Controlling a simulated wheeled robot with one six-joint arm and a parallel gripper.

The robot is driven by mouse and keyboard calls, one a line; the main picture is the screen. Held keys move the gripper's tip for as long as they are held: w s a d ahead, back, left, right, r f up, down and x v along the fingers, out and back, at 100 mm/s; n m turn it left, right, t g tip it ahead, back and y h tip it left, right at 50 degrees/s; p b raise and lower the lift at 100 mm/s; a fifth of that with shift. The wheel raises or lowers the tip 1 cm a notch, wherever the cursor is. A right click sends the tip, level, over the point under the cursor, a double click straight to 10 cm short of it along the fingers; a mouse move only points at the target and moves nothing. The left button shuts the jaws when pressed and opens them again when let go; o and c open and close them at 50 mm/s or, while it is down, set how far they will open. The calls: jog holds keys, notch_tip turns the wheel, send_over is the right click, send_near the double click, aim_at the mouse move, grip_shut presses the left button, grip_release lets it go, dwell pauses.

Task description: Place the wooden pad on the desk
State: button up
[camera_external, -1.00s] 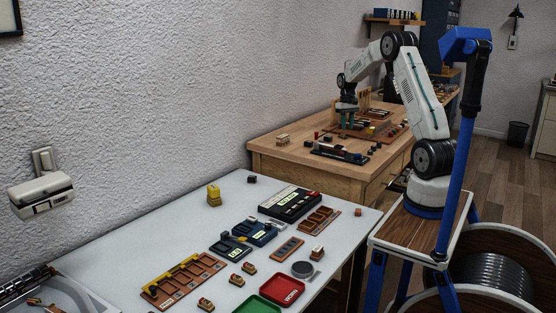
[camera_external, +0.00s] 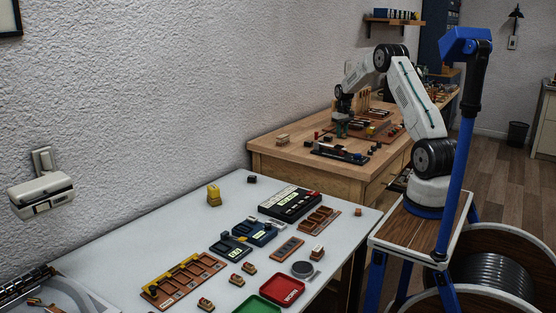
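My gripper (camera_external: 341,128) is low over the wooden desk (camera_external: 267,153), above the black-based assembly and beside the reddish-brown board. It is small and dark in this view, so I cannot tell whether its fingers are open or hold anything. A small wooden block (camera_external: 283,139) lies alone near the desk's left end; I cannot tell whether it is the wooden pad.
A black-based assembly (camera_external: 338,153) and a brown board with parts (camera_external: 386,133) lie on the desk. A pale table (camera_external: 200,238) in front carries a black device (camera_external: 290,203), red tray (camera_external: 282,291), green tray (camera_external: 256,305) and several small blocks.

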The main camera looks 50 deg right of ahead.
aim_at(342, 133)
grip_shut()
jog(key=shift+r, duration=0.2)
jog(key=shift+r, duration=0.65)
notch_tip(342, 133, up, 2)
jog(key=s+a, duration=0.2)
jog(key=s, duration=0.2)
jog(key=s+a+r, duration=0.1)
jog(key=s+a, duration=0.2)
jog(key=s, duration=0.2)
jog(key=s+a, duration=0.3)
jog(key=s, duration=0.2)
jog(key=shift+a+r, duration=0.1)
jog(key=shift+r, duration=0.15)
